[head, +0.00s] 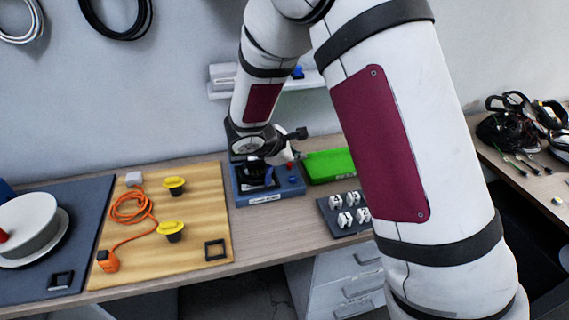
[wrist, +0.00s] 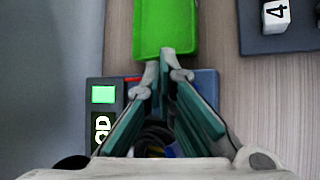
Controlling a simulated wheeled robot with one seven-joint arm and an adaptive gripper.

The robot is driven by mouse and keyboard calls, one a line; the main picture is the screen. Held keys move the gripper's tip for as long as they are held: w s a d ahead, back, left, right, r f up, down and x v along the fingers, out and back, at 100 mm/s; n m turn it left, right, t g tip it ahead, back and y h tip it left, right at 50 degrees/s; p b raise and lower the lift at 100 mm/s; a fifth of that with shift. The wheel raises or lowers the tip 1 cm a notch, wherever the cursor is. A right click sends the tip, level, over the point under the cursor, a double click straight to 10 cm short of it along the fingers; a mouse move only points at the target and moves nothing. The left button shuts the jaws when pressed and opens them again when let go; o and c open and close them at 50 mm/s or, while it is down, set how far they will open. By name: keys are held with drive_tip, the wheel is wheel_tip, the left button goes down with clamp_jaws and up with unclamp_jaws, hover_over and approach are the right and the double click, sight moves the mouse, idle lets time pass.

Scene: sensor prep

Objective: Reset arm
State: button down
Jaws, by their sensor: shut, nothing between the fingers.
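My arm reaches over the workbench from the right in the head view. My gripper (wrist: 166,72) points down with its fingertips together and nothing between them. In the head view it hangs over the blue device (head: 268,197) and partly hides it. In the wrist view the blue device (wrist: 207,82) lies below and behind the fingers, with a lit green display (wrist: 103,94) at its left. The fingertips overlap the near edge of a green tray (wrist: 165,25) in that view. I cannot tell the exact height of the fingertips above the device.
The green tray (head: 330,165) sits right of the device. A dark tray (head: 332,224) holds several numbered white blocks. A wooden board (head: 198,206) at left carries an orange cable (head: 130,206) and yellow-topped pieces (head: 171,228). A shelf (head: 312,82) is on the wall behind my arm.

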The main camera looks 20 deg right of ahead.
drive_tip(key=s+d+r+m+g+y, duration=0.1)
drive_tip(key=s+d+r+m, duration=0.25)
drive_tip(key=s+r, duration=0.4)
drive_tip(key=s+d+r+m+g, duration=0.1)
drive_tip(key=s+d+r+m, duration=0.1)
drive_tip(key=s+r+m, duration=0.45)
drive_tip(key=s+a+r+m+y, duration=0.2)
drive_tip(key=s+r+m+y, duration=0.1)
drive_tip(key=s, duration=0.6)
drive_tip(key=s+a+r+m+t+y, duration=0.1)
drive_tip(key=s+a+r+m+y, duration=0.2)
drive_tip(key=s, duration=0.6)
drive_tip(key=shift+s+a+r+t, duration=0.3)
drive_tip(key=shift+a+r, duration=0.05)
drive_tip(key=shift+r, duration=0.2)
